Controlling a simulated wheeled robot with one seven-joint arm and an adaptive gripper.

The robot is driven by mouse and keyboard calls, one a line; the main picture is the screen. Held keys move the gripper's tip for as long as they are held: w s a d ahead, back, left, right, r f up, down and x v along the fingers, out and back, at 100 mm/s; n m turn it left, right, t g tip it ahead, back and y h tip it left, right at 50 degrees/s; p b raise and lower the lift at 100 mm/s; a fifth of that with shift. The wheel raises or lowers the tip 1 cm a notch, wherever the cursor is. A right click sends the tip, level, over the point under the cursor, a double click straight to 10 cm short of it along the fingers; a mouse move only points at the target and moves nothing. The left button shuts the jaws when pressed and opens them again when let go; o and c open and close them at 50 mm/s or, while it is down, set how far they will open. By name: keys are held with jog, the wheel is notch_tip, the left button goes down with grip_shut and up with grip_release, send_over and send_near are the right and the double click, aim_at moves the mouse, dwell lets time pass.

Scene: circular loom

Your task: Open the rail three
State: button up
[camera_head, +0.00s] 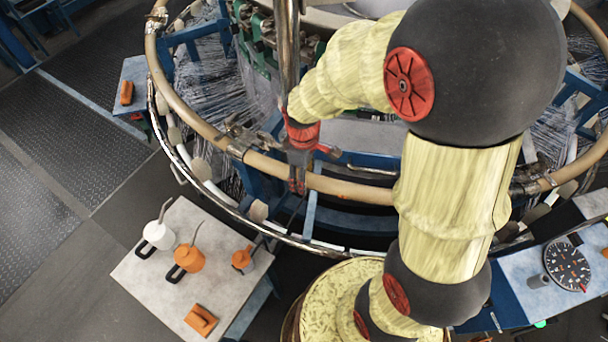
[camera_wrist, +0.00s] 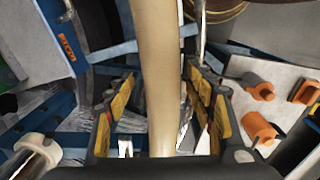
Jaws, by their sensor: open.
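A tan ring-shaped rail (camera_head: 350,188) runs around the blue loom frame in the head view. Metal joints divide it into segments, and no number shows on them. My gripper (camera_head: 297,178) is over its front segment, right of the front-left joint (camera_head: 237,150). In the wrist view the rail (camera_wrist: 155,45) runs top to bottom between the fingers of my gripper (camera_wrist: 158,78). The fingers are open, one on each side, with gaps between them and the rail. The rail segment looks in line with its neighbour at that joint. My arm hides part of the rail at right.
A blue bench with a round dial (camera_head: 567,266) stands at right. A pale lower hoop (camera_head: 225,203) runs outside the rail. Floor at left is clear.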

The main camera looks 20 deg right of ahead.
jog(key=shift+c, duration=0.4)
grip_shut()
dwell(0.4)
